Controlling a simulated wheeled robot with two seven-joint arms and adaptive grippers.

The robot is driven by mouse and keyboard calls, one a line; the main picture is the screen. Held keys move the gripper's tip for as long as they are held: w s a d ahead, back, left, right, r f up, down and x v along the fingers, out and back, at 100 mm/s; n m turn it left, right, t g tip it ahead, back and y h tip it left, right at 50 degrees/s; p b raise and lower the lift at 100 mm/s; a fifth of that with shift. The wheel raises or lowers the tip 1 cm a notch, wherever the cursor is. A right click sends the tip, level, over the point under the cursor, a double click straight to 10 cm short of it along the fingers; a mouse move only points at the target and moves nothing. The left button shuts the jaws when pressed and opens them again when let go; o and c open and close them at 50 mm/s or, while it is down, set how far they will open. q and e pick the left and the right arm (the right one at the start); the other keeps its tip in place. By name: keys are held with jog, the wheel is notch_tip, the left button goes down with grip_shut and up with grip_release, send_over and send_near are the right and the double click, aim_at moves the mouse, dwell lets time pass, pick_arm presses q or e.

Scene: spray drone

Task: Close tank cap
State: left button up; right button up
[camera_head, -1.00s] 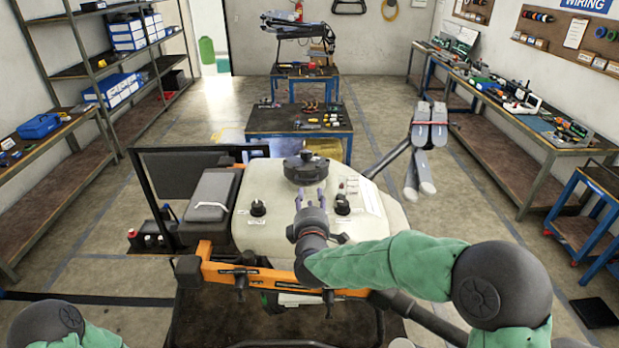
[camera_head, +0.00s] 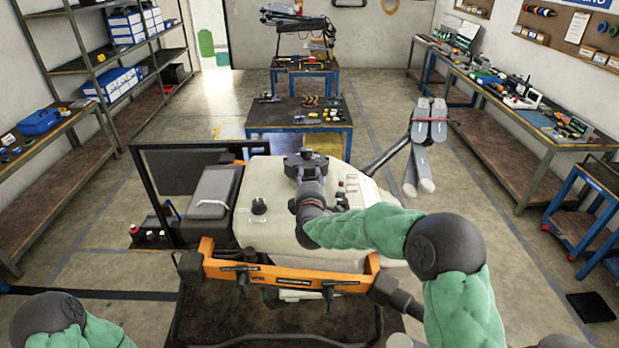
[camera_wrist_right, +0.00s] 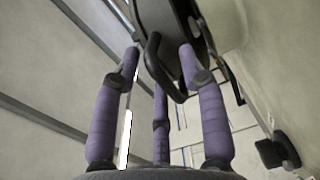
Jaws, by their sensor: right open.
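The cream tank (camera_head: 268,222) sits on an orange frame (camera_head: 290,278) in the middle of the head view. Its dark round cap (camera_head: 306,161) is on top, near the tank's far side. My right gripper (camera_head: 309,180) is just in front of the cap and hides part of it. In the right wrist view its purple fingers (camera_wrist_right: 160,80) are spread around a dark cap part with a looped handle (camera_wrist_right: 155,60); I cannot tell whether they touch it. Only my left arm's dark joint and green sleeve show at the bottom left; the left gripper is out of view.
A black knob (camera_head: 259,206) stands on the tank's left part. A grey padded box (camera_head: 212,195) sits left of the tank. Folded grey drone arms (camera_head: 428,135) stand to the right. A tool table (camera_head: 300,118) stands behind. Open floor lies on both sides.

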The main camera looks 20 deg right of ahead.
grip_shut()
jog(key=shift+s+a+f+b, duration=0.1)
jog(key=shift+s+f+b, duration=0.1)
jog(key=shift+f+b, duration=0.75)
jog(key=shift+s+f+b, duration=0.15)
jog(key=shift+f+b, duration=0.25)
jog(key=shift+f, duration=1.05)
grip_release()
jog(key=shift+a, duration=0.15)
jog(key=shift+d, duration=0.25)
jog(key=shift+s+a+r, duration=0.1)
jog(key=shift+s, duration=0.05)
